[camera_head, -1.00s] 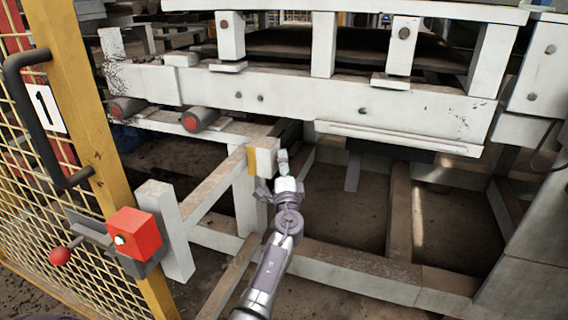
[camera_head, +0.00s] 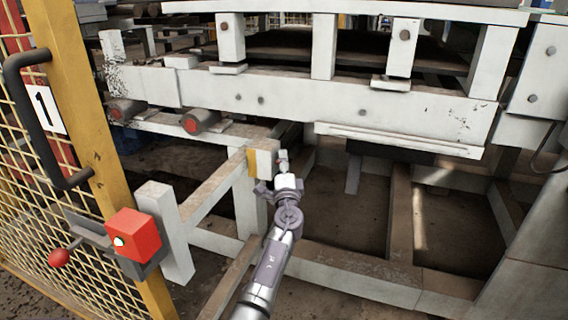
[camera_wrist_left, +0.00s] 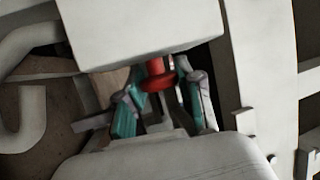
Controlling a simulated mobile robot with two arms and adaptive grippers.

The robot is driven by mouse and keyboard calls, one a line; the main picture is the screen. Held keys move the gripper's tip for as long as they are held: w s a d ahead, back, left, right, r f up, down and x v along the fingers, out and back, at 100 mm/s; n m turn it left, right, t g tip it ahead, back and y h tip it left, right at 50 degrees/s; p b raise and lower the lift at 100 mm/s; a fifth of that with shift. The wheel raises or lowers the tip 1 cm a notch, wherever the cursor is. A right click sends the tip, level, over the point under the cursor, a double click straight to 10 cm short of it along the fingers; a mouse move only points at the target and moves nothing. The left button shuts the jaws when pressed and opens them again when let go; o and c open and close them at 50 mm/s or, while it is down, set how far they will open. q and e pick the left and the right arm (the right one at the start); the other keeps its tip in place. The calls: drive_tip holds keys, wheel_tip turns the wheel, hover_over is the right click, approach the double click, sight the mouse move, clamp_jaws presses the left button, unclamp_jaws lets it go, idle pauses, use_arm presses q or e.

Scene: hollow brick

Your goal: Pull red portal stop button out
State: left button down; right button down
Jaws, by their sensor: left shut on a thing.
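The red portal stop button (camera_wrist_left: 158,76) shows in the left wrist view as a red stem with a wider round head, sticking out from under a pale box (camera_wrist_left: 140,28). My left gripper (camera_head: 282,162) is at the right side of a small yellow and white box (camera_head: 262,162) on the frame in the head view. In the left wrist view its teal-padded fingers (camera_wrist_left: 162,92) stand on both sides of the button head, shut on it. The button is too small to make out in the head view. My right gripper is not in view.
A red box (camera_head: 134,234) with a small pale button and a red ball-ended lever (camera_head: 60,257) are at the lower left by the yellow gate post (camera_head: 85,110). A white beam (camera_head: 300,100) runs above my gripper. Low frame bars surround open floor on the right.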

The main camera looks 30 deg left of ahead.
use_arm(q)
drive_tip(key=shift+w+d+f+b, duration=0.1)
drive_tip(key=shift+d+b, duration=0.3)
drive_tip(key=shift+d, duration=0.1)
drive_tip(key=c, duration=0.7)
unclamp_jaws()
drive_tip(key=shift+d, duration=0.1)
drive_tip(key=v, duration=1.2)
